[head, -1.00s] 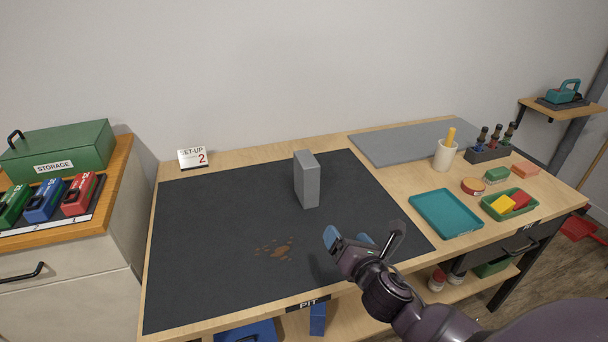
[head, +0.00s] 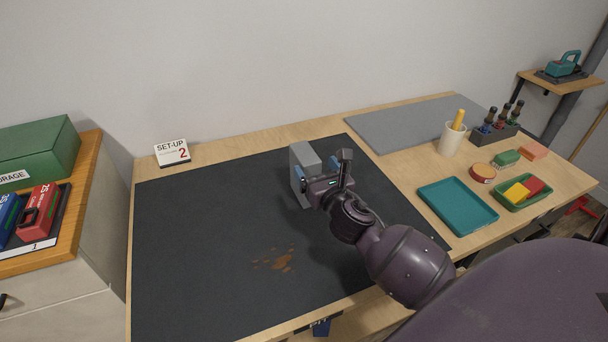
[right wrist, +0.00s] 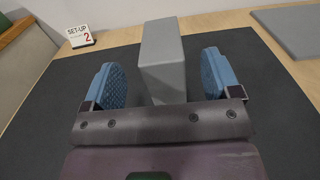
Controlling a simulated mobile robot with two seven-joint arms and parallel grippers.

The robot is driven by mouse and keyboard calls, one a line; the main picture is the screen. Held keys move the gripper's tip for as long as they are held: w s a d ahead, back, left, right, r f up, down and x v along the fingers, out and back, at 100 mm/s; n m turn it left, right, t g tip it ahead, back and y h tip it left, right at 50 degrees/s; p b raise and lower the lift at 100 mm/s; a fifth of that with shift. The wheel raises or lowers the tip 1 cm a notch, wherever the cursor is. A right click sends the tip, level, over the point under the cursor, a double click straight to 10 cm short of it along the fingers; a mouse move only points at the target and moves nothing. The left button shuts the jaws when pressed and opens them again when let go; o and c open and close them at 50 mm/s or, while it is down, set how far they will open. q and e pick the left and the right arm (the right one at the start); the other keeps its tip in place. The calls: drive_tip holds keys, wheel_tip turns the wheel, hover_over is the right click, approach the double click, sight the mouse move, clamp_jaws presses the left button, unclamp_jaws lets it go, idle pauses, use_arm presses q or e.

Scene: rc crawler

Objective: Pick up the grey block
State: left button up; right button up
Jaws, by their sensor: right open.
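The grey block (head: 299,160) stands upright on the black mat (head: 200,230) in the head view, its lower right part hidden by my right gripper. My right gripper (head: 318,177) is open at the block. In the right wrist view, the grey block (right wrist: 164,58) stands between the two blue finger pads, with the left pad (right wrist: 107,85) and the right pad (right wrist: 214,73) each apart from its sides. My left gripper is not in view.
A brown stain (head: 277,260) marks the mat. A set-up sign (head: 172,153) stands behind it at the left. A teal tray (head: 458,205), a green bin (head: 522,193) and a white cup (head: 451,138) stand at the right. The mat left of the block is clear.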

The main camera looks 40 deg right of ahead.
sight(308, 156)
drive_tip(key=x, duration=0.3)
drive_tip(key=b+x, duration=0.1)
drive_tip(key=x, duration=0.1)
drive_tip(key=shift+w+f, duration=0.1)
drive_tip(key=shift+f, duration=0.2)
drive_tip(key=shift+w+r, duration=0.1)
drive_tip(key=shift+w, duration=0.2)
clamp_jaws()
